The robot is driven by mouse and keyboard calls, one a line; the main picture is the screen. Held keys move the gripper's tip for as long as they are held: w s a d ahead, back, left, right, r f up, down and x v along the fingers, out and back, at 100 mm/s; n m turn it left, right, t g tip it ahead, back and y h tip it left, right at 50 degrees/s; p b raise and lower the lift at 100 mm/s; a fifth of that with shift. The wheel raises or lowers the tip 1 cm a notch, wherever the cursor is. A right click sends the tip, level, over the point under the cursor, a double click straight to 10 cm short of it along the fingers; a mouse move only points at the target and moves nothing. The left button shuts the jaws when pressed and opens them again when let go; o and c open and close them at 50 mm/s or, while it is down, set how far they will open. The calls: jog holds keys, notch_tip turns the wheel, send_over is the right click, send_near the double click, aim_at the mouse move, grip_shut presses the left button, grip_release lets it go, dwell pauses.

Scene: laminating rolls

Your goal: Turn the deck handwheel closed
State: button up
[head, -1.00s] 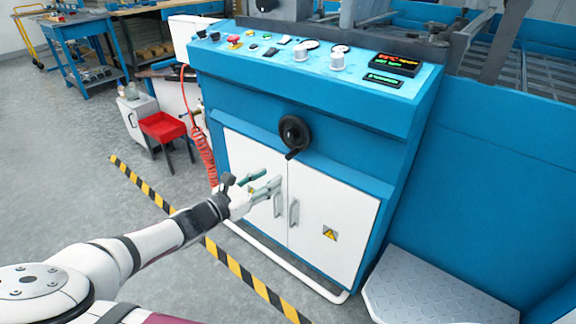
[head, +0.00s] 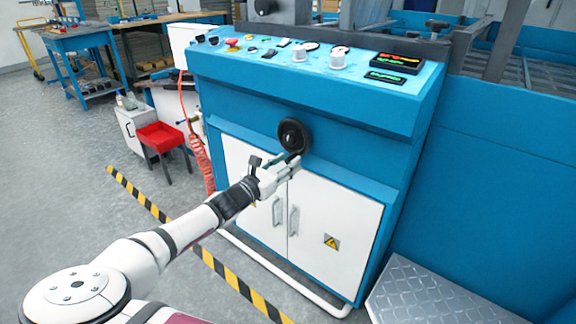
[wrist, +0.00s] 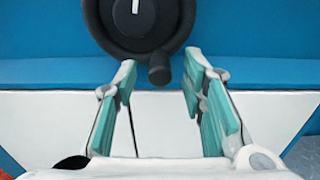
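The deck handwheel (head: 294,136) is a black round wheel on the blue front of the machine, above the white cabinet doors. In the wrist view the handwheel (wrist: 135,22) fills the top centre, with a white mark on its hub and a short black handle knob (wrist: 159,70) at its lower right. My gripper (head: 290,163) is just below the wheel in the head view. In the wrist view my gripper (wrist: 158,75) is open, with its two teal-padded fingers apart and the handle knob showing between their tips. I cannot tell whether a finger touches it.
The control panel (head: 310,60) with knobs and displays is above the wheel. White cabinet doors (head: 330,220) with handles are below. A metal step plate (head: 430,295) is at lower right. A red bin (head: 160,137) and red coiled hose (head: 197,150) are left.

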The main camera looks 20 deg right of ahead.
jog(key=shift+w+d, duration=0.4)
jog(key=shift+d, duration=0.15)
grip_shut()
